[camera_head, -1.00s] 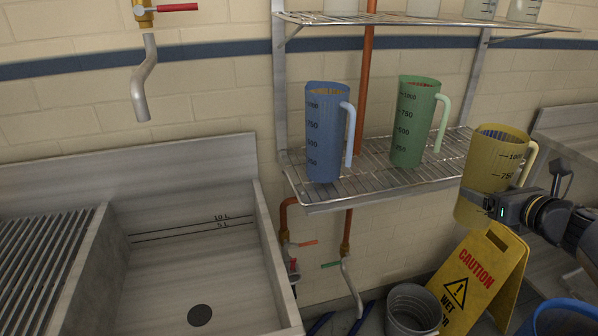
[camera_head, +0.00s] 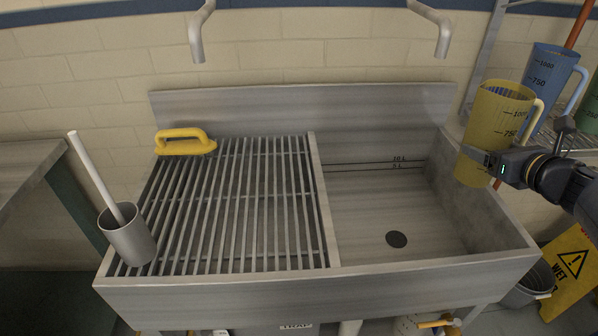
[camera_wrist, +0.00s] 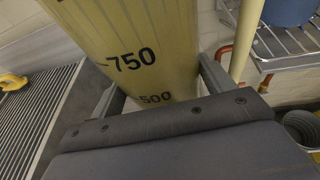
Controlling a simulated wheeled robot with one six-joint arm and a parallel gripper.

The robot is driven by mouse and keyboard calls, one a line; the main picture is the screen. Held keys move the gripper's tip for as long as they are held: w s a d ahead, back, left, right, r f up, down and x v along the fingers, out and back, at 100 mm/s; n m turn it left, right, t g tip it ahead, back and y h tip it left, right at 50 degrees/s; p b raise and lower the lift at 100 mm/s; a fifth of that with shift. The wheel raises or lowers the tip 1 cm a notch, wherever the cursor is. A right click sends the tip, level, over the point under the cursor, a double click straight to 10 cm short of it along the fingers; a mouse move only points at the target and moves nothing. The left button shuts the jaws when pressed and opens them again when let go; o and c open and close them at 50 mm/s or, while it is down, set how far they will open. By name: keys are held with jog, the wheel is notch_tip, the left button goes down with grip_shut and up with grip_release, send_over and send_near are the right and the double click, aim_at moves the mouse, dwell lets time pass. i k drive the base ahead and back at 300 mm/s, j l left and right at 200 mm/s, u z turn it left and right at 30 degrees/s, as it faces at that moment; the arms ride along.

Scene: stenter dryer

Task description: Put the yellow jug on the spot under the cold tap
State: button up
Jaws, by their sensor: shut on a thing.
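The yellow jug (camera_head: 493,130) is upright in my gripper (camera_head: 487,160), above the right wall of the sink. In the wrist view the jug (camera_wrist: 135,45) fills the space between the fingers, which are shut on it. Two grey spouts come down over the sink unit: a left spout (camera_head: 197,38) above the slatted grate (camera_head: 232,205), and a right spout (camera_head: 440,32) above the basin (camera_head: 372,215). Their handles are out of view now, so I cannot tell which is the cold tap. I see no marked spot.
A yellow-handled brush (camera_head: 185,142) lies at the grate's back left corner. A metal pot with a white-handled brush (camera_head: 128,238) stands at its front left. A blue jug (camera_head: 545,75) and a green jug are on the right shelf. Most of the grate is clear.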

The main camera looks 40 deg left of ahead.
aim_at(234, 188)
jog(key=k+j, duration=0.15)
jog(key=j, duration=0.15)
jog(key=k+j+u, duration=0.15)
jog(key=j, duration=0.2)
jog(key=k+j, duration=0.2)
jog(key=j, duration=0.15)
jog(key=k+j+u, duration=0.15)
jog(key=j, duration=0.2)
jog(key=k+j, duration=0.15)
jog(key=j, duration=0.5)
jog(key=k+z, duration=0.05)
